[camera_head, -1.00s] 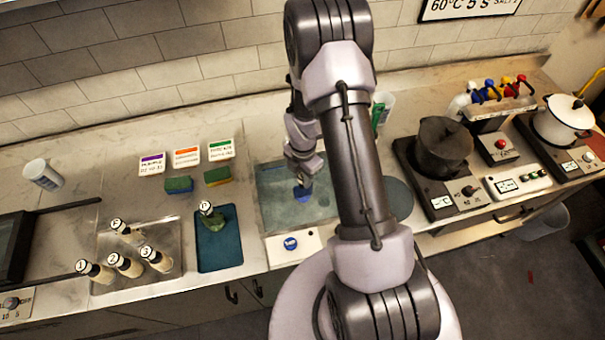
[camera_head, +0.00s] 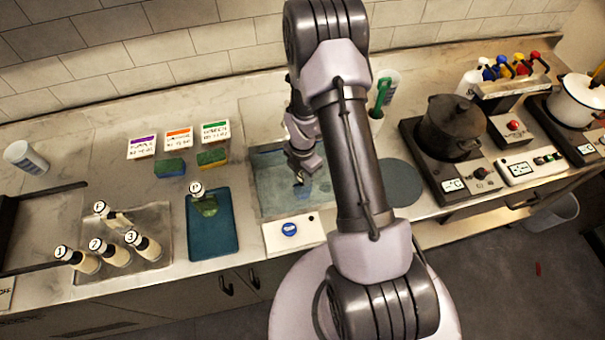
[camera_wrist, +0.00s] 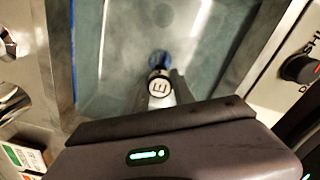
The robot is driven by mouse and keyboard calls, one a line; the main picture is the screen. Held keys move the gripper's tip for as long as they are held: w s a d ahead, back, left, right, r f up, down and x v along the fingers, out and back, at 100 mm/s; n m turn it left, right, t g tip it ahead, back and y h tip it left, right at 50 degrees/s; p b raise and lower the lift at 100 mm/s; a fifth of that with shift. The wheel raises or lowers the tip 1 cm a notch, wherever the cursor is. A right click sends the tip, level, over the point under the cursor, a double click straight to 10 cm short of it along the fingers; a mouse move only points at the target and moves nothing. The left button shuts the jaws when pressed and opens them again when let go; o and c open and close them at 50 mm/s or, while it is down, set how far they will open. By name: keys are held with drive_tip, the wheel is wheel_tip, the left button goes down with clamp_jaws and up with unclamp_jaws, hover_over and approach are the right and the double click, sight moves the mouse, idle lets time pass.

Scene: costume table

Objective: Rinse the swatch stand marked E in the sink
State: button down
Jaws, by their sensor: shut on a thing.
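The swatch stand marked E (camera_wrist: 160,88) shows in the wrist view as a pale round top with a black E, with blue cloth beyond it. My gripper (camera_wrist: 164,100) is shut on this stand, with its fingers on either side below the top. In the head view my gripper (camera_head: 303,172) reaches down into the sink (camera_head: 262,190), a rectangular grey-blue basin. Only a small dark blue bit of the stand (camera_head: 301,187) shows there. I cannot tell whether the stand touches the basin floor.
Several pale numbered or lettered stands lie in a metal tray (camera_head: 160,215) at left. A stand marked P (camera_head: 205,203) is on a teal mat (camera_head: 213,240). Two sponges (camera_head: 170,168) lie behind. A black pot (camera_head: 452,120) sits on a burner right of the sink.

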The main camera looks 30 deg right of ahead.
drive_tip(key=shift+w+a, duration=0.2)
drive_tip(key=shift+a, duration=0.4)
drive_tip(key=shift+w+a, duration=0.15)
drive_tip(key=shift+a, duration=0.4)
drive_tip(key=shift+s+d, duration=0.2)
drive_tip(key=shift+d, duration=0.55)
drive_tip(key=shift+s+d, duration=0.25)
drive_tip(key=shift+d, duration=0.55)
drive_tip(key=shift+s+d, duration=0.2)
drive_tip(key=shift+d, duration=0.55)
drive_tip(key=shift+a, duration=0.1)
drive_tip(key=shift+w+a+b, duration=0.2)
drive_tip(key=shift+a, duration=0.5)
drive_tip(key=shift+w+a+b, duration=0.2)
drive_tip(key=shift+w+a, duration=0.05)
drive_tip(key=shift+a, duration=0.5)
drive_tip(key=shift+w+a+b, duration=0.2)
drive_tip(key=shift+a, duration=0.5)
drive_tip(key=shift+d, duration=0.1)
